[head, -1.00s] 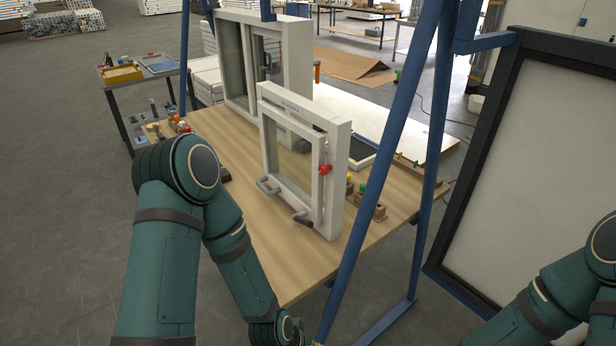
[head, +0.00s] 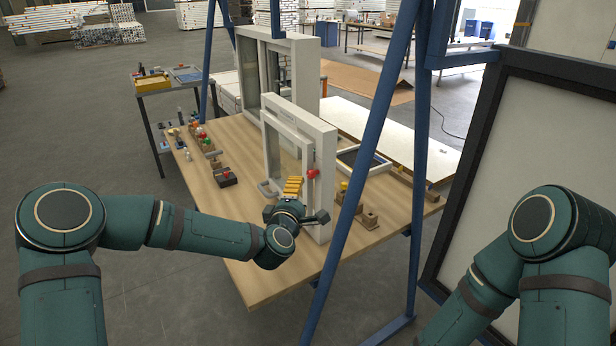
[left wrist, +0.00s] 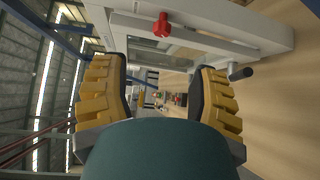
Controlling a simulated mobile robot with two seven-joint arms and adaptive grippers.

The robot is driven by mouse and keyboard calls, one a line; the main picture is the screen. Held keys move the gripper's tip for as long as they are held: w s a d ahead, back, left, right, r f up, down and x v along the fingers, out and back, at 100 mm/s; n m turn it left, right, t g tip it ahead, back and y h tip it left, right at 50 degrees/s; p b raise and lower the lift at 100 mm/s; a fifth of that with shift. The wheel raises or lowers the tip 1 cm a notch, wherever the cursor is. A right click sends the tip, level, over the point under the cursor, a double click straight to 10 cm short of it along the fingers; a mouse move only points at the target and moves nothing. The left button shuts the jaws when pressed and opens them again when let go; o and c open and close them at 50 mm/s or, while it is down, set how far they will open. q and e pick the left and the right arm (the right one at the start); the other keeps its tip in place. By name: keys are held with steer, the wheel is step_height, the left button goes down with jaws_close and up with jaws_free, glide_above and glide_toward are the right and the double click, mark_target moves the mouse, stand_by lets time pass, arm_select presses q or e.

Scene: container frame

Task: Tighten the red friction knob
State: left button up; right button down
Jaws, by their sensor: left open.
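The red friction knob (head: 313,174) sits on the right edge of the small white window frame (head: 326,150), which stands upright on the wooden table (head: 215,132). In the left wrist view the knob (left wrist: 162,25) shows above the gap between my fingers, on the white frame (left wrist: 265,28). My left gripper (head: 293,186) is in front of the window, just left of and slightly below the knob, not touching it. Its yellow-padded fingers (left wrist: 157,90) are spread wide with nothing between them. My right arm is at the right, its gripper out of view.
A larger white window (head: 300,68) stands behind. Blue posts (head: 375,140) rise at the table's right side. A dark handle (left wrist: 240,72) sticks out from the frame near my right-hand finger. Small coloured parts (head: 368,215) stand right of the window, and others (head: 203,140) at the left.

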mark_target(309, 175)
arm_select(q)
steer(key=w, duration=0.3)
steer(key=w+d+f, duration=0.1)
steer(key=w, duration=0.7)
steer(key=shift+d+f, duration=0.15)
steer(key=shift+d, duration=0.25)
jaws_close()
